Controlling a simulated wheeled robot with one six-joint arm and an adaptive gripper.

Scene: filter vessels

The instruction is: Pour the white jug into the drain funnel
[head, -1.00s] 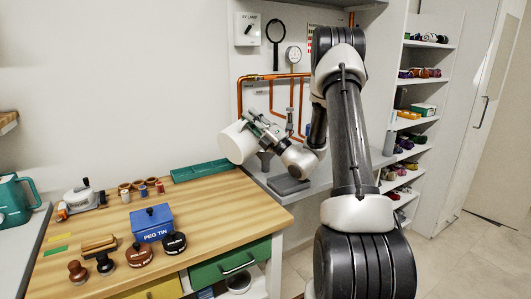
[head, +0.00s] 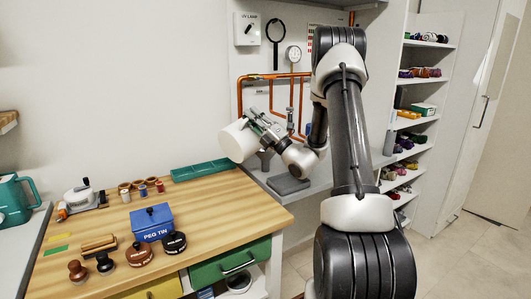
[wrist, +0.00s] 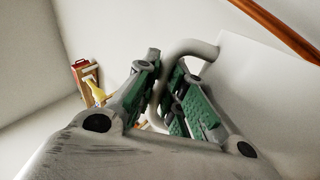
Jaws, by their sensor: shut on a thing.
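The white jug (head: 237,142) is held in the air, tipped well over on its side, beyond the back right corner of the wooden bench. My gripper (head: 259,129) is shut on its handle; the wrist view shows the curved grey-white handle (wrist: 190,47) between the green finger pads (wrist: 178,98). The pale jug body (wrist: 255,95) fills the right of that view. A grey funnel-like piece (head: 265,159), probably the drain funnel, shows partly below the jug and gripper. The jug's mouth and any liquid stream cannot be made out.
Copper pipes (head: 274,77) and a gauge (head: 293,54) stand behind the jug. A dark grey pad (head: 288,184) lies on the grey counter. The wooden bench (head: 215,210) holds a green tray (head: 202,171), a blue peg tin (head: 152,222) and several stamps.

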